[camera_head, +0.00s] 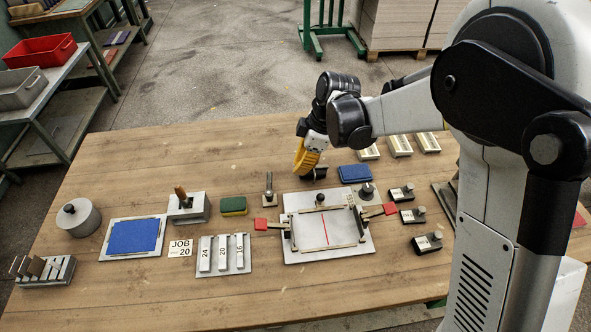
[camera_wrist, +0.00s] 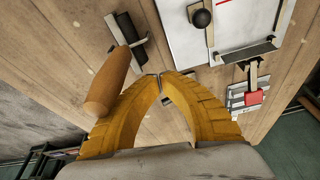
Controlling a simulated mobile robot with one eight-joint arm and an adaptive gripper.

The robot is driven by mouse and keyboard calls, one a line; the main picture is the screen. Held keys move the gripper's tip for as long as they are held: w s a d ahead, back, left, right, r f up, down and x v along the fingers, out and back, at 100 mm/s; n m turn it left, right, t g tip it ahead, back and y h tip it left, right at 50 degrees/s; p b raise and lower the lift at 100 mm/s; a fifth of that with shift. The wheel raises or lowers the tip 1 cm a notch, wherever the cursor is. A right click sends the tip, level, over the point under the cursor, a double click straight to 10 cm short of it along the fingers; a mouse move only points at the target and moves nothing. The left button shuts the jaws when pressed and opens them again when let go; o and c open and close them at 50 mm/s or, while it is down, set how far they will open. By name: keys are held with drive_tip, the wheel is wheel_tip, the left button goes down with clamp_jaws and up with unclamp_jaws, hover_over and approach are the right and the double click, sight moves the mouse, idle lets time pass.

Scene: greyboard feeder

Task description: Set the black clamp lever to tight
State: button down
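The steel fixture plate (camera_head: 300,252) lies on the table with a white sheet and red line. At its far edge stands a lever with a round black knob (camera_head: 320,198), which I take as the black clamp lever. The knob also shows at the top of the wrist view (camera_wrist: 201,18), seen from above. Whether it is tight or loose I cannot tell. My gripper (camera_wrist: 160,75) has its yellow fingertips together with nothing visible between them. In the head view my gripper (camera_head: 303,172) hangs beyond the plate's far edge, apart from the knob.
A wooden-handled tool (camera_wrist: 108,82) lies close beside my fingers. Red tabs (camera_head: 262,224) (camera_head: 388,208) flank the plate. A blue block (camera_head: 355,171), a black-knobbed piece (camera_head: 367,191) and a small upright lever (camera_head: 269,188) stand nearby. Bare table (camera_head: 110,180) lies to the left.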

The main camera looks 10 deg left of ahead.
wheel_tip(320, 180, up, 7)
drive_tip(key=p, duration=0.2)
drive_tip(key=shift+d, duration=0.45)
drive_tip(key=shift+r, duration=0.1)
drive_tip(key=s+d+r+m+t+h, duration=0.1)
drive_tip(key=s+d+r+m+t, duration=0.1)
drive_tip(key=s+d+r+m, duration=0.25)
drive_tip(key=s+d+r+m+t, duration=0.2)
drive_tip(key=d+r+m, duration=0.25)
drive_tip(key=d, duration=0.25)
drive_tip(key=s+d+r+m+t+h, duration=0.1)
drive_tip(key=s+d+m+t+h, duration=0.1)
drive_tip(key=s+d+m, duration=0.8)
drive_tip(key=shift+s+d+r+t+h, duration=0.3)
drive_tip(key=shift+s+d+r+t, duration=0.1)
drive_tip(key=shift+s+d+t, duration=0.4)
